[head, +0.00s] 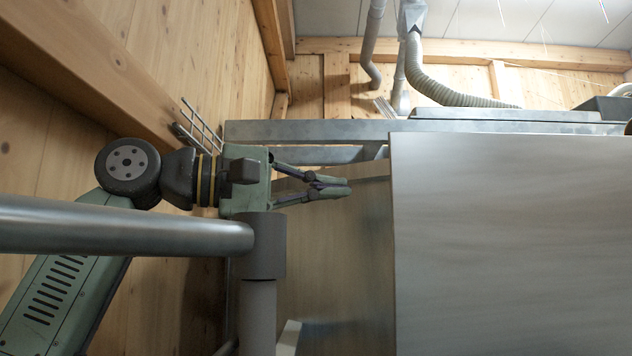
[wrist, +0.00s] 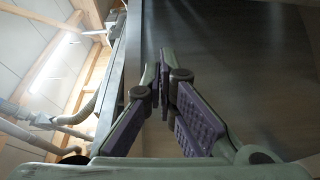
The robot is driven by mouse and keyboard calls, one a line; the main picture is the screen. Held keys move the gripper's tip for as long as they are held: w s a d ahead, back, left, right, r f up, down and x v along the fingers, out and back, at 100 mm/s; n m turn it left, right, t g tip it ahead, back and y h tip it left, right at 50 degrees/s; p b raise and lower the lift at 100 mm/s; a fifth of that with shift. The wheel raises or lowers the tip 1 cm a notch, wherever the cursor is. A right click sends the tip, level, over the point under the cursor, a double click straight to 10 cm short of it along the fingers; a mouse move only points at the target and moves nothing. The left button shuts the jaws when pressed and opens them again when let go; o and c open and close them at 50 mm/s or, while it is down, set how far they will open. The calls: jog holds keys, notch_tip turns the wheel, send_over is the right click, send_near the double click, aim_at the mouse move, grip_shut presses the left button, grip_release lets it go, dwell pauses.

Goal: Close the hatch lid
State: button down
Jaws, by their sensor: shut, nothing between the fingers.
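A large flat grey metal panel (head: 510,240), which looks like the hatch lid, fills the right of the head view. Its left edge is upright and its top edge nearly level. My gripper (head: 346,187) is left of that edge, fingers pointing right, with a gap in the picture between tips and panel. Its fingers are shut and empty. In the wrist view my gripper (wrist: 163,68) shows its fingertips together in front of a dark grey surface (wrist: 225,50); I cannot tell whether this is the lid. No contact is visible. Any hinge or handle is hidden.
A metal frame beam (head: 310,130) runs behind the panel's top. A grey pipe (head: 120,228) and a post (head: 262,285) stand in front of my arm. A wooden wall (head: 60,130) is close on the left. A ribbed hose (head: 440,85) hangs at the back.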

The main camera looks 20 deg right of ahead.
aim_at(394, 182)
jog(key=s+d+p, duration=0.1)
jog(key=s+d, duration=0.3)
jog(key=shift+s+d+p, duration=0.15)
jog(key=shift+d+p, duration=0.1)
jog(key=shift+p, duration=0.05)
jog(key=s+m, duration=0.1)
jog(key=s+a+m+b, duration=0.1)
jog(key=s+b, duration=0.1)
jog(key=shift+a+f+m+h, duration=0.25)
jog(key=shift+f+m+h, duration=0.05)
jog(key=shift+m, duration=0.1)
jog(key=shift+s+a+r, duration=0.15)
jog(key=shift+s+r, duration=0.05)
jog(key=shift+s, duration=0.1)
